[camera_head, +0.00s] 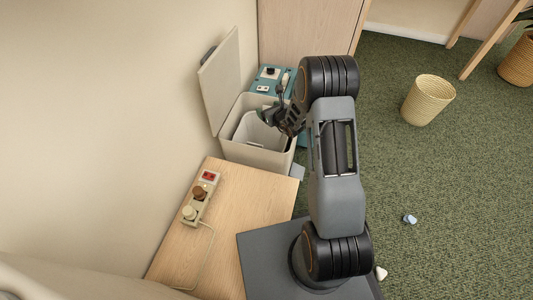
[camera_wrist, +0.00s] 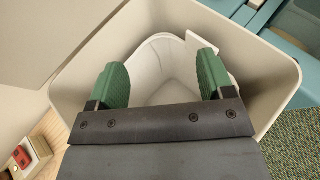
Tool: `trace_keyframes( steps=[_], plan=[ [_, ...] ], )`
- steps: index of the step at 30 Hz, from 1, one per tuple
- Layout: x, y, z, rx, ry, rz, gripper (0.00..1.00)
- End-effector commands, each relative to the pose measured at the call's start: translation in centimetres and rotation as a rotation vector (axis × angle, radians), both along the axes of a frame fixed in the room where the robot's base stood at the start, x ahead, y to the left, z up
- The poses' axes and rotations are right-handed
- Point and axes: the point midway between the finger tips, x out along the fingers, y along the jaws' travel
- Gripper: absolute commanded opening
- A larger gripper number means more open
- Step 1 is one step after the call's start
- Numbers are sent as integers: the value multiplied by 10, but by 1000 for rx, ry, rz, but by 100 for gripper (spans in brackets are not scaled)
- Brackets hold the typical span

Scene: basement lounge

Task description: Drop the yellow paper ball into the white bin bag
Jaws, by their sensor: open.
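The white bin bag (camera_head: 258,133) lines the inside of a beige bin (camera_head: 255,156) whose lid (camera_head: 221,83) stands open. The bag (camera_wrist: 160,52) also shows in the wrist view, pale and hollow, inside the bin's rim (camera_wrist: 225,40). My gripper (camera_head: 272,117) is over the bin's opening. In the wrist view my gripper (camera_wrist: 161,78) has its two green fingers wide apart above the bag, with nothing between them. I see no yellow paper ball in either view; part of the bag's inside is hidden by my gripper.
A woven basket (camera_head: 427,100), a small bluish object (camera_head: 410,218) and a whitish one (camera_head: 381,273) are on the green carpet.

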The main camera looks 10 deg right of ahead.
Motion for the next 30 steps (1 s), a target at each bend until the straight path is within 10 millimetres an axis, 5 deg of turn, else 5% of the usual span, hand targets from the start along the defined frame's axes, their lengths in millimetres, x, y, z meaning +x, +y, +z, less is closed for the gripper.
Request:
trace_keyframes(
  steps=[8,21,30],
  plan=[
    [-8,-3,5,-1,1,-1,75],
    [-83,-26,39,0,1,-4,75],
    [-116,-36,51,0,0,-1,75]
  ],
)
